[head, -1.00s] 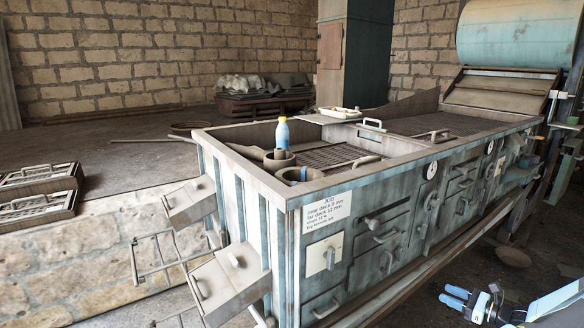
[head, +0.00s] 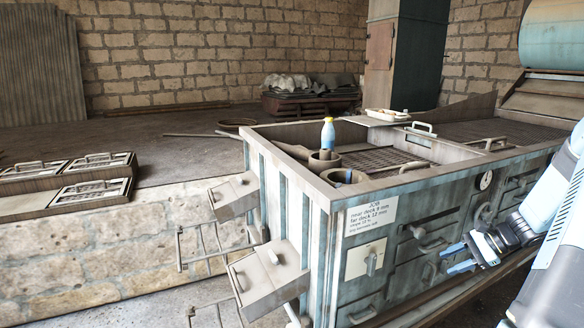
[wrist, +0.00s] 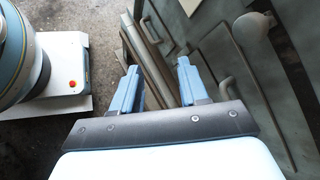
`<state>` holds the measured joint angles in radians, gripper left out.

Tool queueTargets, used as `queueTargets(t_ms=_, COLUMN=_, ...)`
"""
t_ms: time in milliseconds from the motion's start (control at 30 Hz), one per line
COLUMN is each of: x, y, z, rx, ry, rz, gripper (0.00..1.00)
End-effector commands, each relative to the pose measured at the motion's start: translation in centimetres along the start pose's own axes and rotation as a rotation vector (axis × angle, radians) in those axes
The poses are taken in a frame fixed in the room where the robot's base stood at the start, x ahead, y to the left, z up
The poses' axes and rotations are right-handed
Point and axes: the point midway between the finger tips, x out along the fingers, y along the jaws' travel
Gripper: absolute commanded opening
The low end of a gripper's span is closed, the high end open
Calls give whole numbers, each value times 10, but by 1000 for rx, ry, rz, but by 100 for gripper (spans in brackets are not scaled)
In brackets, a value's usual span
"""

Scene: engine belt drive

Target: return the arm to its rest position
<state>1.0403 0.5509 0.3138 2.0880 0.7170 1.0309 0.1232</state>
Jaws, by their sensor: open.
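My gripper (head: 456,258) is at the right in the head view, in front of the machine's long side panel. Its blue fingers are apart and nothing is between them. In the wrist view the two blue fingers (wrist: 157,85) are spread, with the machine's lower side and rail behind them. My arm runs from the gripper to the right edge of the head view. I cannot tell how far the fingers are from the panel.
The blue-grey machine (head: 325,255) fills the middle and right, with handles and boxes projecting from its near end. A blue bottle with a yellow cap (head: 328,133) stands in its open top. Slotted trays (head: 95,190) lie on the stone ledge at left.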

Motion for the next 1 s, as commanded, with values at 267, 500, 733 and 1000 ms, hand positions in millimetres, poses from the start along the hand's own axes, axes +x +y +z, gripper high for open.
queueTargets(t_ms=267, x=-1, y=-16, z=79, rx=-227, ry=114, rz=171, gripper=44)
queueTargets(t_ms=500, x=-4, y=-20, z=143, rx=-421, ry=211, rz=291, gripper=44)
queueTargets(t_ms=733, x=-9, y=-15, z=203, rx=-610, ry=300, rz=386, gripper=44)
queueTargets(t_ms=1000, x=-17, y=0, z=269, rx=-834, ry=403, rz=468, gripper=44)
